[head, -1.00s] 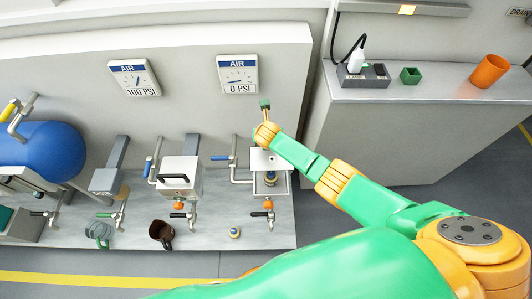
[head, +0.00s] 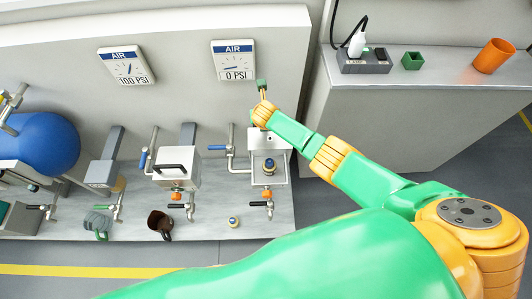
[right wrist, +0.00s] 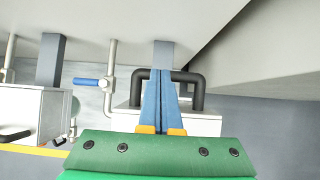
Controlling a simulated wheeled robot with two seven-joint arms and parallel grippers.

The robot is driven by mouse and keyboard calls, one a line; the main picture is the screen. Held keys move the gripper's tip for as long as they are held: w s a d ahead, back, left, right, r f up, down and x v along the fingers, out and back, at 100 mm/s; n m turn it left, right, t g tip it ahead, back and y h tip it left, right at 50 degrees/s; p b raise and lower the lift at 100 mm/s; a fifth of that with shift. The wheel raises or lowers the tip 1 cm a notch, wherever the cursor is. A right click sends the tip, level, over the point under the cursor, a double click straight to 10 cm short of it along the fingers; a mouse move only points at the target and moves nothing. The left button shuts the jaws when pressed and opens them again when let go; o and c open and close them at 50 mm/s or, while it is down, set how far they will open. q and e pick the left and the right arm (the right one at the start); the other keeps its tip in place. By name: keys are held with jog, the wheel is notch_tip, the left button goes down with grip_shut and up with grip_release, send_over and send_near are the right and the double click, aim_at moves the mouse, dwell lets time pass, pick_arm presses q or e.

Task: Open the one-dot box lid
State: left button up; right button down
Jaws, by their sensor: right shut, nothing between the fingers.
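The box with the small dot on its white lid (head: 266,138) stands below the 0 PSI gauge. In the head view the lid is tilted up at the back, and a blue and yellow piece (head: 270,165) shows in the open box (head: 283,172). My right gripper (head: 261,86) is above and behind the lid. In the right wrist view its blue fingers (right wrist: 165,90) are shut and empty. They overlap the black lid handle (right wrist: 197,88); I cannot tell if they touch it. My left gripper is not in view.
Another box (head: 177,170) with a black handle is closed to the left. A blue-handled valve (head: 218,147) sits beside the open box. Mugs (head: 160,222) and a small blue and yellow piece (head: 233,222) stand in front. A side counter (head: 430,92) is at right.

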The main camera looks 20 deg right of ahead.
notch_tip(320, 180, up, 10)
jog(key=s+p, duration=0.3)
jog(key=p, duration=0.9)
jog(key=s+a+f+m, duration=0.1)
jog(key=s+a+f+m+y, duration=0.1)
jog(key=s+a, duration=0.1)
jog(key=s+a+m+g, duration=0.1)
jog(key=m, duration=0.1)
jog(key=shift+s+a+f, duration=0.35)
jog(key=shift+a+f, duration=0.05)
jog(key=s+r+m+g+y, duration=0.2)
jog(key=s+r+m, duration=0.1)
jog(key=s+m, duration=1.2)
jog(key=s+d+r+m, duration=0.4)
jog(key=s+d+m, duration=0.2)
jog(key=s+m, duration=0.45)
notch_tip(320, 180, down, 17)
jog(key=g, duration=0.2)
jog(key=s+d+f+g+h, duration=0.1)
jog(key=s+d+f, duration=0.1)
jog(key=s+f, duration=0.7)
jog(key=s, duration=0.3)
jog(key=shift+m, duration=0.35)
